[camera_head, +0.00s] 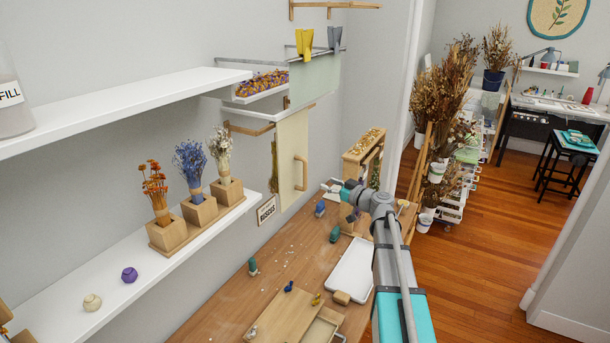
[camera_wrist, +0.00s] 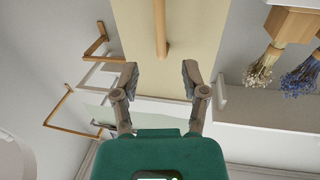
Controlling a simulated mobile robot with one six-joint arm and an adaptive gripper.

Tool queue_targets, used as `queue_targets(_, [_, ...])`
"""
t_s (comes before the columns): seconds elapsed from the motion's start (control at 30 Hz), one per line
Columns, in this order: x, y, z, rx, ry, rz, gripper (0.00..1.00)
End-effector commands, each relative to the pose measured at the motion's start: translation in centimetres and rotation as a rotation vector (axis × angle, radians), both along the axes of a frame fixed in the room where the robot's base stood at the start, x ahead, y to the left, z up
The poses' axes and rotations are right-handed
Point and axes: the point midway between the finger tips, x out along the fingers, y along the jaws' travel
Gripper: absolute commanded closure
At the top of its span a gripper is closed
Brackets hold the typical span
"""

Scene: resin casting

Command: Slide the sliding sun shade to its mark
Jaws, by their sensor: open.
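The sun shade appears to be the upright cream panel (camera_head: 291,150) on the left wall, with a wooden bar handle (camera_head: 301,173) near its right edge. The panel fills the upper middle of the wrist view (camera_wrist: 183,82), where its handle (camera_wrist: 161,28) shows at the top. My gripper (camera_head: 342,190) is to the right of the panel in the head view. In the wrist view my gripper (camera_wrist: 160,72) is open and empty, its fingers apart on either side of the handle's line, with the handle beyond the tips. I cannot make out the mark.
A shelf with dried flowers in wooden blocks (camera_head: 195,211) is left of the panel. A wooden frame stand (camera_head: 362,155) is close by my gripper. The workbench (camera_head: 283,262) below holds small bottles, a white tray (camera_head: 350,270) and boards. A pale green sheet (camera_head: 315,82) hangs above.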

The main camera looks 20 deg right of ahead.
Motion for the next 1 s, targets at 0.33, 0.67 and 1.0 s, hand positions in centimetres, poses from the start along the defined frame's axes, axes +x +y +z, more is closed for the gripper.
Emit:
queue_targets(0.33, [4.6, 3.0, 0.0, 0.0, 0.0, 0.002, 0.43])
queue_targets(0.67, [8.2, 5.4, 0.0, 0.0, 0.0, 0.001, 0.43])
queue_targets(1.0, [9.1, 6.2, 0.0, 0.0, 0.0, 0.0, 0.43])
